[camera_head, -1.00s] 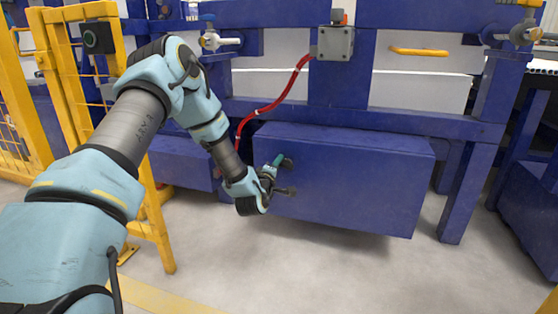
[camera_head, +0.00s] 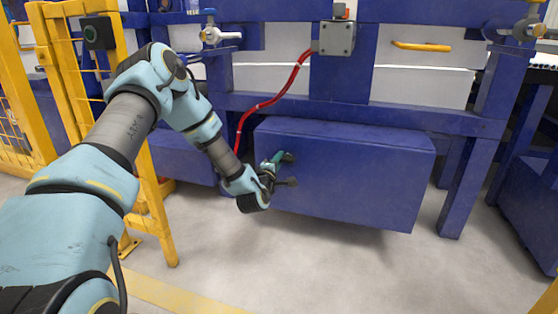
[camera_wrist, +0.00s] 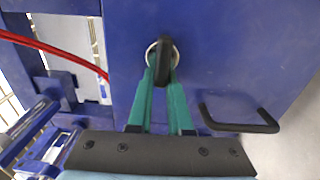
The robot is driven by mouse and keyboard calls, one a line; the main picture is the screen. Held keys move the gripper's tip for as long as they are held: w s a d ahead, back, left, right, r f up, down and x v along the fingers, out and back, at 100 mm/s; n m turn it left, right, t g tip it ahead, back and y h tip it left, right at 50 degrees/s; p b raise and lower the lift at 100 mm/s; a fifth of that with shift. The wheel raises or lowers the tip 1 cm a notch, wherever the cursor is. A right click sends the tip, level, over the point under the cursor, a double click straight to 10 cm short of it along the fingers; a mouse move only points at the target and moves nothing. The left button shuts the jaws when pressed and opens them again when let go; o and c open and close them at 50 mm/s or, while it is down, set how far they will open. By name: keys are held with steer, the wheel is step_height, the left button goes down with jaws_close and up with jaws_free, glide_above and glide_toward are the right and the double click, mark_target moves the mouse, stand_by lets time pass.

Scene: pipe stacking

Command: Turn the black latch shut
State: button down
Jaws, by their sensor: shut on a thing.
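The black latch (camera_wrist: 163,62) sits in a round metal collar on the front of a blue box (camera_head: 350,180). In the wrist view the latch stands lengthwise, in line with my fingers. My gripper (camera_wrist: 165,85) has its two green fingers shut on the latch, one on each side. In the head view my gripper (camera_head: 277,160) reaches the upper left of the box front, and the latch is mostly hidden behind the fingers there. A black handle (camera_wrist: 240,122) sticks out of the box beside the latch.
A red hose (camera_head: 272,102) runs down from a grey junction box (camera_head: 337,38) behind my arm. A yellow fence (camera_head: 75,80) stands close on the left. The floor in front of the blue box is clear.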

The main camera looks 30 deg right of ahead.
steer(key=c, duration=0.9)
jaws_free()
steer(key=shift+s+d+f, duration=0.1)
steer(key=shift+s+d, duration=0.1)
steer(key=shift+c, duration=0.2)
steer(key=shift+o, duration=0.5)
steer(key=shift+w+a, duration=0.1)
steer(key=p+v, duration=0.3)
steer(key=v, duration=0.8)
steer(key=shift+o, duration=0.4)
